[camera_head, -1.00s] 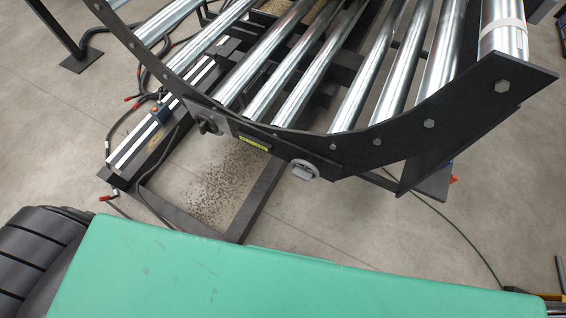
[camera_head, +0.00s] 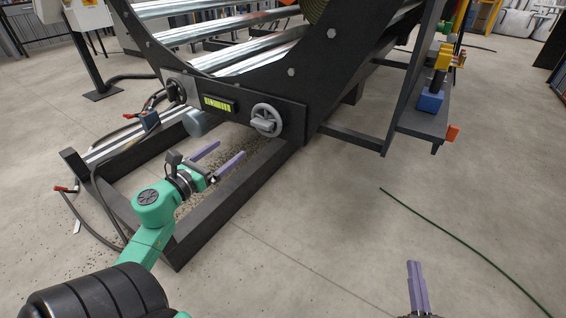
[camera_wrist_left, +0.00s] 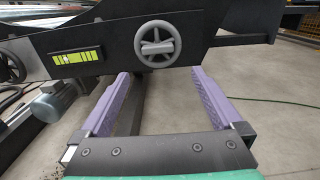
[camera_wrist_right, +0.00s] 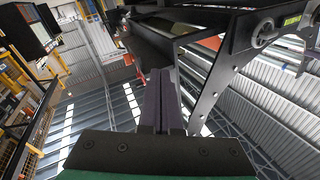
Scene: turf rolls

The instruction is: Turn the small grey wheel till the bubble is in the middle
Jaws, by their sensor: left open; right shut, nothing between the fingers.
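The small grey wheel (camera_head: 266,120) is spoked and has a knob; it sits on the black curved end plate of the roller machine. It also shows in the left wrist view (camera_wrist_left: 157,44) and the right wrist view (camera_wrist_right: 264,32). Left of it is the yellow-green level (camera_head: 217,104); in the left wrist view (camera_wrist_left: 78,57) a pale spot, perhaps the bubble, lies left of its middle. My left gripper (camera_head: 228,151) is open and empty, below and left of the wheel, apart from it. My right gripper (camera_head: 415,265) is shut and empty, low at the right, far from the wheel.
A black floor frame (camera_head: 220,208) lies below the plate. A side bracket with a blue block (camera_head: 430,101) stands right. A green cable (camera_head: 465,240) crosses otherwise open floor at the right.

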